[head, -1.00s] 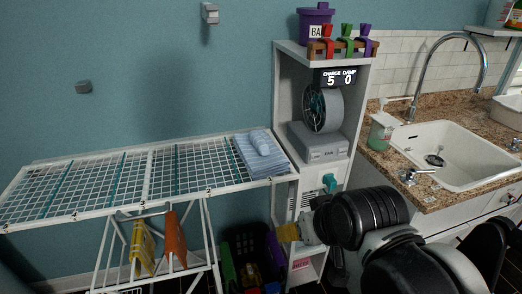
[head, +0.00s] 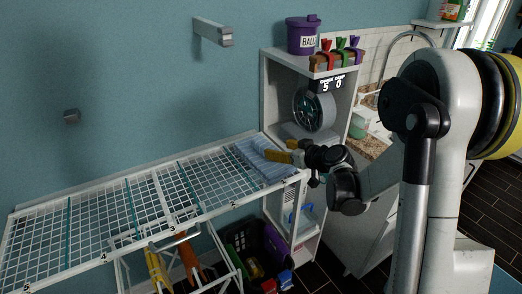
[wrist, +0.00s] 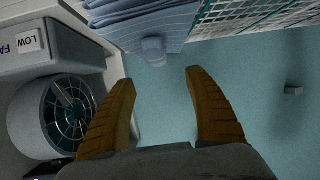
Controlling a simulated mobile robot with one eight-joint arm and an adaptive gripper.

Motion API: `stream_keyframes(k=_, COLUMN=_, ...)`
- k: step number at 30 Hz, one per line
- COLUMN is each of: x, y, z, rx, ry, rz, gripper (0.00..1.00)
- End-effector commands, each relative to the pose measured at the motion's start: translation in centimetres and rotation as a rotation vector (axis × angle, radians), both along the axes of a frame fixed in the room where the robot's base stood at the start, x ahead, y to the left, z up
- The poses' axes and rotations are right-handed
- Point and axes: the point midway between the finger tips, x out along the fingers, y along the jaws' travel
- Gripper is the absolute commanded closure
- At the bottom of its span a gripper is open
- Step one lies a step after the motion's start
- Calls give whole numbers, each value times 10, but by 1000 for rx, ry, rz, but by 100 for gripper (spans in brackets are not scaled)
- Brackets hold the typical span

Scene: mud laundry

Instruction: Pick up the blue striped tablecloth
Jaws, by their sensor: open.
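The blue striped tablecloth (head: 265,160) lies folded on the right end of the white drying rack (head: 120,215), beside the shelf unit. In the wrist view the folded tablecloth (wrist: 150,22) shows at the top, with a rounded, lighter blue part (wrist: 153,50) sticking out from it. My gripper (head: 283,150) has yellow-brown fingers and is close to the right side of the tablecloth in the head view. In the wrist view my gripper (wrist: 160,82) is open, with nothing between its fingers. The tablecloth lies beyond the fingertips, apart from them. My gripper hides part of the cloth in the head view.
A shelf unit (head: 273,95) with a round fan (head: 315,110) stands right of the rack. A purple bucket (head: 303,36) and several colored clips sit on top. A wall bracket (head: 212,32) juts out above the rack. A dark crate (head: 247,245) stands below. Most of the rack is bare.

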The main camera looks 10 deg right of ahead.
Motion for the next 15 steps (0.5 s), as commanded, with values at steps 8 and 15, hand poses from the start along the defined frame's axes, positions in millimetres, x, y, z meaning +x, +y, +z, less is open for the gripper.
stream_keyframes(k=8, x=31, y=13, z=-17, rx=1, ry=-4, rz=3, gripper=37)
stream_keyframes(k=15, x=53, y=21, z=-27, rx=0, ry=-3, rz=0, gripper=37)
